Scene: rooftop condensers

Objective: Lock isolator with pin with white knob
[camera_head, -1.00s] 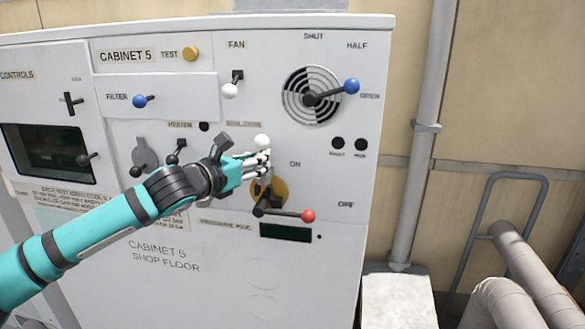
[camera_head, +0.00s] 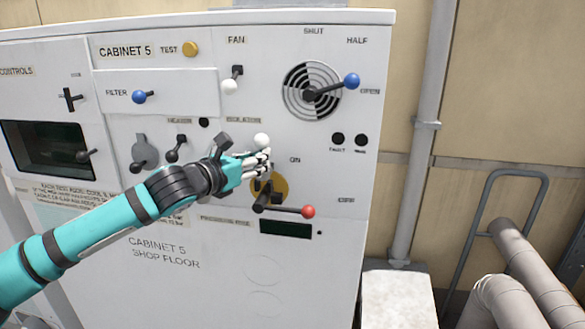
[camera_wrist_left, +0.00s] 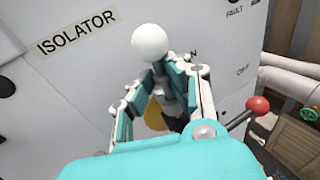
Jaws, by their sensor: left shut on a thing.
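The isolator is a yellow round plate (camera_head: 279,188) with a black lever ending in a red knob (camera_head: 308,211). The lever points right, towards the OFF label. A pin with a white knob (camera_head: 261,140) stands just above the plate; the knob also shows in the left wrist view (camera_wrist_left: 150,43). My left gripper (camera_head: 262,162) is shut on the pin just below its white knob, in front of the isolator. In the left wrist view its fingers (camera_wrist_left: 168,88) close around the dark shaft under the knob. The pin's lower end is hidden by the fingers. My right gripper is not in view.
Pipes (camera_head: 520,260) stand at the right.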

